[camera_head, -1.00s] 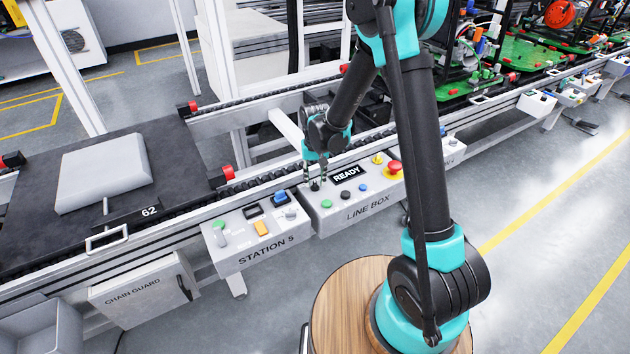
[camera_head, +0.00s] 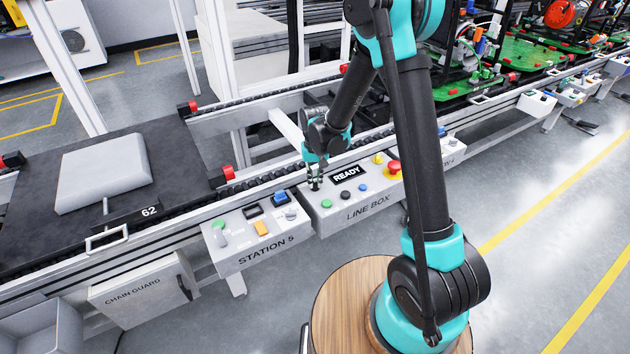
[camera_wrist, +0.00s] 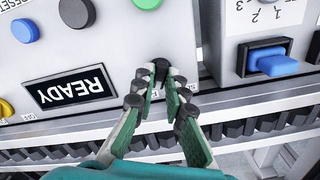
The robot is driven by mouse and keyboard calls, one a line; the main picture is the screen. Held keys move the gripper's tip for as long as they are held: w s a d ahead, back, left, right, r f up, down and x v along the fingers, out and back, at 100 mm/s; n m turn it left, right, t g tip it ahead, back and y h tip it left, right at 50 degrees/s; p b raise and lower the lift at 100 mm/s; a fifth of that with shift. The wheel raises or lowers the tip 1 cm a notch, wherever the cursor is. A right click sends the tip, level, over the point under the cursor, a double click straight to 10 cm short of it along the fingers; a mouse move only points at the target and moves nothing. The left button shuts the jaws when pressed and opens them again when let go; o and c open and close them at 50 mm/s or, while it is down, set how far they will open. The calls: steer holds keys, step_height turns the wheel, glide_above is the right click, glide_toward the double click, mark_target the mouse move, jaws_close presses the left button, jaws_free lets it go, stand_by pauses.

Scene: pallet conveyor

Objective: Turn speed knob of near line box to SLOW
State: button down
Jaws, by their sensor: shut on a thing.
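The near line box (camera_head: 352,212) is a light grey panel marked LINE BOX, with a READY display (camera_head: 346,173), which shows upside down in the wrist view (camera_wrist: 70,88). My gripper (camera_head: 315,183) is at the box's back left corner, pointing down. In the wrist view my gripper (camera_wrist: 161,88) has its two green-padded fingers closed around the small black speed knob (camera_wrist: 160,70). The knob's top shows between the fingertips. Its pointer and the SLOW marking are hidden or too small to read.
The Station 5 box (camera_head: 250,243) stands close on the left. The conveyor rail (camera_head: 265,182) runs just behind.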

mark_target(315, 183)
steer(key=n, duration=0.9)
steer(key=shift+n, duration=0.3)
stand_by(0.5)
steer(key=c, duration=1.6)
jaws_free()
steer(key=shift+o, duration=0.2)
steer(key=shift+r, duration=0.1)
step_height(315, 183, up, 12)
